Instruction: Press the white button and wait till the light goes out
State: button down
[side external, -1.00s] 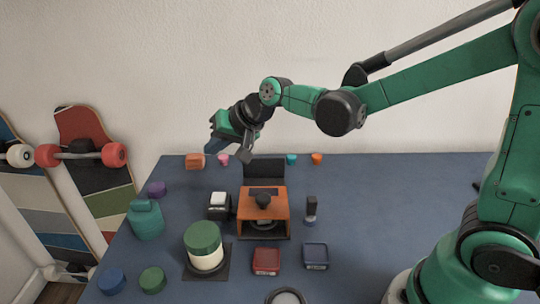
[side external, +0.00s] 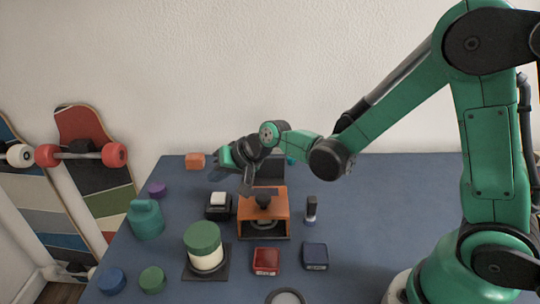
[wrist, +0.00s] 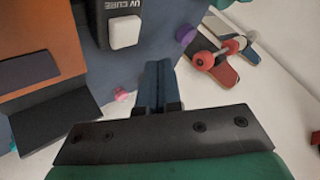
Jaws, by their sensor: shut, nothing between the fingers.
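The white button (side external: 218,198) sits on top of a small black box (side external: 217,212) on the blue table. In the wrist view the white button (wrist: 124,32) is at the top, on the black box's face marked "UV CURE" (wrist: 122,5). My gripper (side external: 216,174) is above and behind the button in the side view, apart from it. Its shut, empty fingers also show in the wrist view (wrist: 159,72), below and right of the button. I cannot make out a lit light in either view.
Red (side external: 266,261) and navy (side external: 315,256) containers sit in front. The table's right side is clear.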

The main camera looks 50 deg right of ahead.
aim_at(213, 195)
jog(key=shift+f, duration=1.15)
jog(key=shift+f, duration=0.1)
dwell(1.2)
jog(key=shift+f, duration=0.3)
jog(key=shift+f, duration=0.5)
dwell(0.6)
jog(key=shift+r, duration=0.95)
jog(key=shift+r, duration=2.5)
jog(key=shift+s, duration=0.1)
